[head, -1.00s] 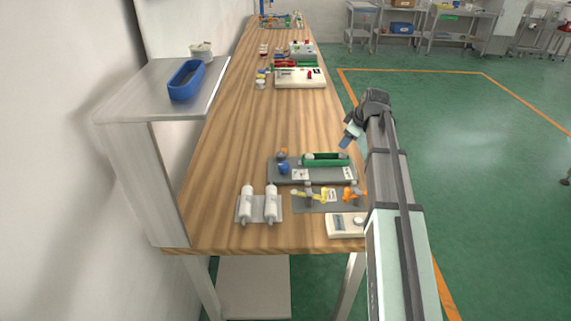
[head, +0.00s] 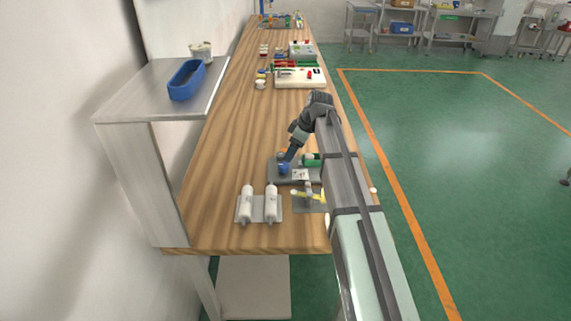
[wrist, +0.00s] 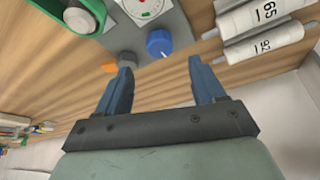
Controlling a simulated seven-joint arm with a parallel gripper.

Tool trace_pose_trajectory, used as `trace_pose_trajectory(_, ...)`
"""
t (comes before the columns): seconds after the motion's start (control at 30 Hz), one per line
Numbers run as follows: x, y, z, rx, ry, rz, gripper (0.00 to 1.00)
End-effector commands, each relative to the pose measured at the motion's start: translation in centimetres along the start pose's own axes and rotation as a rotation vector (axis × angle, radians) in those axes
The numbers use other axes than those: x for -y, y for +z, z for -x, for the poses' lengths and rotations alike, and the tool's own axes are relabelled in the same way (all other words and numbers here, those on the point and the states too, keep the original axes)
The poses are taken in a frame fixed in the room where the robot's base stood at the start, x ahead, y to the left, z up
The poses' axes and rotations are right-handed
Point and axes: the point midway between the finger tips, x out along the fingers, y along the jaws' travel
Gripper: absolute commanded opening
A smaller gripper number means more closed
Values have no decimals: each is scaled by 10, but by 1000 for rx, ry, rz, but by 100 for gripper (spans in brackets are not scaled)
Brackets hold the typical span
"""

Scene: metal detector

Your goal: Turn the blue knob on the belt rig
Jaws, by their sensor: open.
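The belt rig (head: 278,177) is a grey plate on the wooden bench, with a green belt unit (head: 311,160) on it. The blue knob (head: 284,169) stands at the rig's left end. In the head view my gripper (head: 288,156) is close to the knob; contact cannot be told. My arm hides the rig's right part.
Two white cylinders (head: 259,205) on a plate stand in front of the rig; they also show in the wrist view (wrist: 262,28). A plate with yellow valve handles (head: 309,195) is partly hidden by my arm.

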Motion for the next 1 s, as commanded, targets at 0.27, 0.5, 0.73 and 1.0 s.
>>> trace_pose_trajectory(0.27,0,0,-46,1,-1,0,69)
trace_pose_trajectory(0.5,0,0,-71,0,0,0,69)
trace_pose_trajectory(0.73,0,0,-78,0,1,0,69)
trace_pose_trajectory(1.0,0,0,-78,0,1,0,65)
